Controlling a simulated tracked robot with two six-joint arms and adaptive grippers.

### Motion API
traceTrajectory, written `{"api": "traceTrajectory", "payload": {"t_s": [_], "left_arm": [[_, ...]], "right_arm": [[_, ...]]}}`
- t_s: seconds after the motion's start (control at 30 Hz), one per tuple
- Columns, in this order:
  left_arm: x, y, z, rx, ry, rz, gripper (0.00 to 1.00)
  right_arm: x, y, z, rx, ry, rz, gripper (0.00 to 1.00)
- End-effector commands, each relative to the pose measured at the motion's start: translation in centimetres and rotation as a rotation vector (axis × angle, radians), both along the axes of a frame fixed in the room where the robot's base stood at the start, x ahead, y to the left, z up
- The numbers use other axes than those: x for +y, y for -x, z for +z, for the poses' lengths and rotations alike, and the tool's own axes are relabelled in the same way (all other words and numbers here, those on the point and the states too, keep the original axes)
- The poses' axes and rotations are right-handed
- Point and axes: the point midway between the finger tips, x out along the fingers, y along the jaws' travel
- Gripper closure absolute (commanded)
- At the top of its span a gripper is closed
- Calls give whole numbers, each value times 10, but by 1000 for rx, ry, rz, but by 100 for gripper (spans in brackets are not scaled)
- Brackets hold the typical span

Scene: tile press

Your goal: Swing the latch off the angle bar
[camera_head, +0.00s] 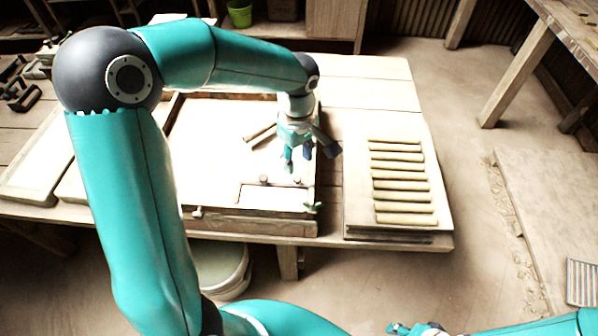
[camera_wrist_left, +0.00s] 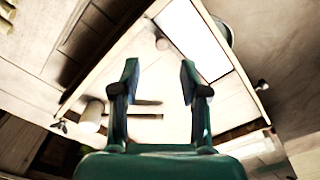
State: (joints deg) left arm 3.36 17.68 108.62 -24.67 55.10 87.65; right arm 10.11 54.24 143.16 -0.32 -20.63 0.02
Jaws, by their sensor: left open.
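My left gripper (camera_head: 296,168) points down over the right front part of a shallow wooden frame (camera_head: 250,227) on the bench. In the left wrist view, its two fingers (camera_wrist_left: 159,80) are spread with nothing between them. I cannot tell for sure which parts are the latch and the angle bar. A handle (camera_head: 260,133) lies left of the gripper. My right gripper (camera_head: 408,328) shows only partly at the bottom edge.
A stack of boards (camera_head: 436,220) topped with several ridged strips (camera_head: 402,183) stands right of the frame. A pale rectangular panel (camera_wrist_left: 192,38) shows in the wrist view. A bucket (camera_head: 222,268) stands below the bench front.

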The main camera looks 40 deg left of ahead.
Motion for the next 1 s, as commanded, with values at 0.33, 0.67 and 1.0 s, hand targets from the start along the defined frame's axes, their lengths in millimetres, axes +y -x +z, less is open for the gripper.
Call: {"api": "traceTrajectory", "payload": {"t_s": [0.33, 0.67, 1.0], "left_arm": [[1, 1, -57, 3, 0, 1, 55], [1, 1, -66, -1, 0, 2, 55], [1, 1, -66, -1, 0, 2, 94]], "right_arm": [[0, 0, 7, 0, 0, 0, 60], [0, 0, 8, 0, 0, 0, 60], [0, 0, 8, 0, 0, 0, 60]]}}
